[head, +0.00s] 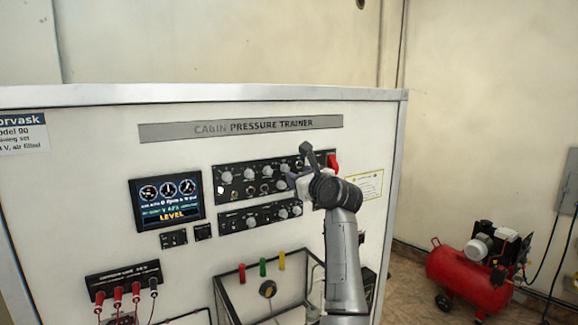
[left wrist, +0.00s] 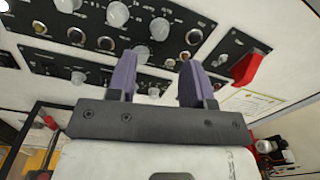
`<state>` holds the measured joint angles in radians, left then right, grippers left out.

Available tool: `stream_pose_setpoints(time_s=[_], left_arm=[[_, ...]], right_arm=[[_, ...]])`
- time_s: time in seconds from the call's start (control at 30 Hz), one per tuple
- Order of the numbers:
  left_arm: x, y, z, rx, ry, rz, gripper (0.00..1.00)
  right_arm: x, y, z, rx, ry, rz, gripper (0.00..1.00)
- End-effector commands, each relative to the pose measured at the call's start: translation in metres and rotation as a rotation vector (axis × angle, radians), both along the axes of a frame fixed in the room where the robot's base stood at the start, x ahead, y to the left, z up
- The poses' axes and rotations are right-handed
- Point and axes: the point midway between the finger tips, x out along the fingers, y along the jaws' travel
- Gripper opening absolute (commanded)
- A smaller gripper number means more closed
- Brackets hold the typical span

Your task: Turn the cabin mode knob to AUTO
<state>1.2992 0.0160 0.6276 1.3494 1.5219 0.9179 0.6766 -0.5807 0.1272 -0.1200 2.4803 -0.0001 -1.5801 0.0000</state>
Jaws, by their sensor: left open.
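The cabin pressure trainer panel (head: 95,200) stands upright in front of me. Its upper black strip (head: 220,170) and lower black strip (head: 228,229) carry several grey round knobs; their labels are too small to read, so I cannot tell which is the cabin mode knob. My left gripper (left wrist: 157,77) is open at the right end of these strips, its purple fingers pointing at the panel. In the left wrist view, a knob (left wrist: 140,52) shows beyond the gap between the fingers, and another (left wrist: 153,92) lies lower in the gap. I see no contact. My right gripper is not in view.
A red switch cover (head: 332,161) sits right of the upper strip. A lit display (head: 166,202) reads LEVEL. Below are a clear-sided box (head: 240,297) and red-capped leads (head: 118,293). A red compressor (head: 470,275) stands on the floor at right.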

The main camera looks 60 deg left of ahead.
Motion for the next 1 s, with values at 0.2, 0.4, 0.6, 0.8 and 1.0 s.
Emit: stream_pose_setpoints(time_s=[0.2, 0.4, 0.6, 0.8, 1.0], left_arm=[[0.003, 0.037, 0.003, 0.001, 0.003, 0.001, 0.47], [0.005, 0.057, 0.001, 0.001, 0.003, 0.0, 0.47], [0.005, 0.066, 0.0, 0.001, 0.002, 0.0, 0.47], [0.006, 0.067, 0.0, 0.001, 0.001, -0.001, 0.47], [0.006, 0.067, 0.0, 0.001, 0.001, -0.001, 0.38]], right_arm=[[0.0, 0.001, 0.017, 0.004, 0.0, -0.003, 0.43], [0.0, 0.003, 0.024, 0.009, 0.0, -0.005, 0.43], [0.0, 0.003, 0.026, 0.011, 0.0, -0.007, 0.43], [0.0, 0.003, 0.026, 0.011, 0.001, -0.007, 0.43], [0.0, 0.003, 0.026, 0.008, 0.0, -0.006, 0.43]])
